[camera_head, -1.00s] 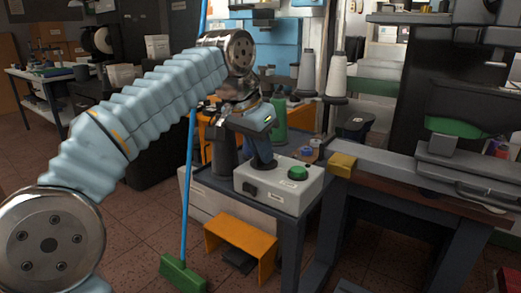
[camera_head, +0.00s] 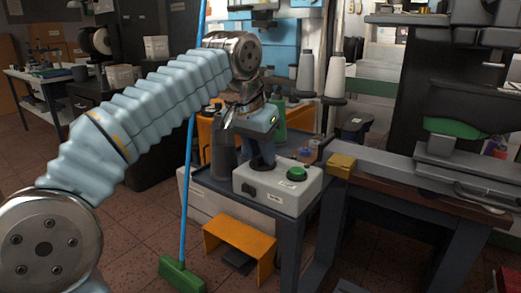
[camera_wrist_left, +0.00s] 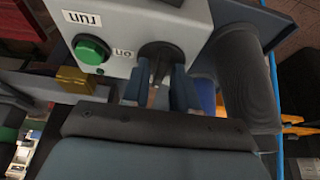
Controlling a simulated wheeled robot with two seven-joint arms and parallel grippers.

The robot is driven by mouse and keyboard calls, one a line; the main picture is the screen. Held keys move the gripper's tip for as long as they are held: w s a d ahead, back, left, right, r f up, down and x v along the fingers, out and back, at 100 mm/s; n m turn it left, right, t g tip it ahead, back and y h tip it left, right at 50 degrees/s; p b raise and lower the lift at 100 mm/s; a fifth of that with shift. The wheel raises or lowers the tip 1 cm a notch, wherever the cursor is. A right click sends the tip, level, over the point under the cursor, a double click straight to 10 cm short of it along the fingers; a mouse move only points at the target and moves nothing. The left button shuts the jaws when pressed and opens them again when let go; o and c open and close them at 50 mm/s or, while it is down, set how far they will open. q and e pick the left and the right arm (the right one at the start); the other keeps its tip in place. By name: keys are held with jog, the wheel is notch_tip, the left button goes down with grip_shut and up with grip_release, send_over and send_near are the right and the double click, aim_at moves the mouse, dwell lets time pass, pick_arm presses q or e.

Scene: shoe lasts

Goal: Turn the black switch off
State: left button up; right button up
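A grey control box (camera_head: 308,194) stands on a small table and carries a green button (camera_head: 297,173). In the left wrist view the black switch (camera_wrist_left: 158,50) sits on the box's face beside an "on" label, partly covered by my fingers. My left gripper (camera_head: 262,164) points down at the box's back left part and hides this switch in the head view. In the wrist view my left gripper (camera_wrist_left: 158,88) has its two fingers apart, one on each side of the switch's lower part. Contact cannot be told. My right gripper is not in view.
A black fitting (camera_head: 249,188) is on the box's front. A dark grey cylinder (camera_head: 222,158) stands close to the left of my gripper. A blue broom handle (camera_head: 188,190) rises left of the table. A yellow block (camera_head: 342,165) is right of the box.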

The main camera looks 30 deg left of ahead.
pick_arm(q)
jog(key=shift+o, duration=0.5)
jog(key=shift+r, duration=0.1)
jog(key=shift+s+r, duration=0.1)
jog(key=shift+r, duration=0.2)
jog(key=p+v, duration=0.1)
jog(key=v, duration=1.2)
jog(key=shift+p, duration=0.4)
jog(key=shift+s, duration=0.1)
